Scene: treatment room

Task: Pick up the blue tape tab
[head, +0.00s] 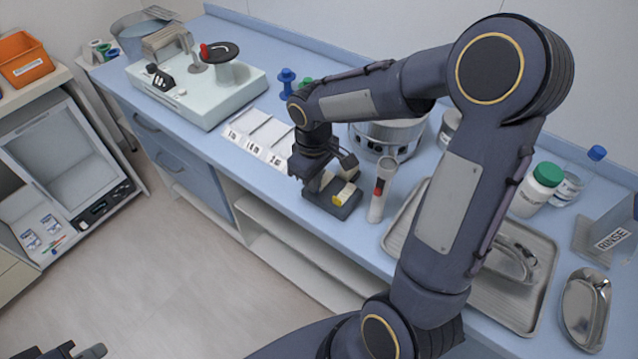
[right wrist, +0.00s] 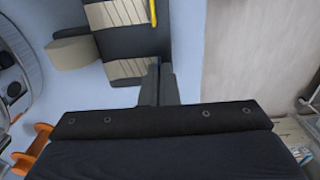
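My right gripper (head: 322,180) is over the bench, at a dark block (head: 335,197) with pale ridged pads and a yellow part. In the right wrist view, the two fingers (right wrist: 160,82) are close together at the edge of this dark block (right wrist: 130,42). My left gripper (head: 76,350) is at the bottom left, away from the bench and partly cut off. Its fingers look apart and empty.
A white labelled tray (head: 258,138) lies left. A metal tray (head: 520,297) and green-capped bottle (head: 538,188) are at the right. The bench's front edge is close to the block.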

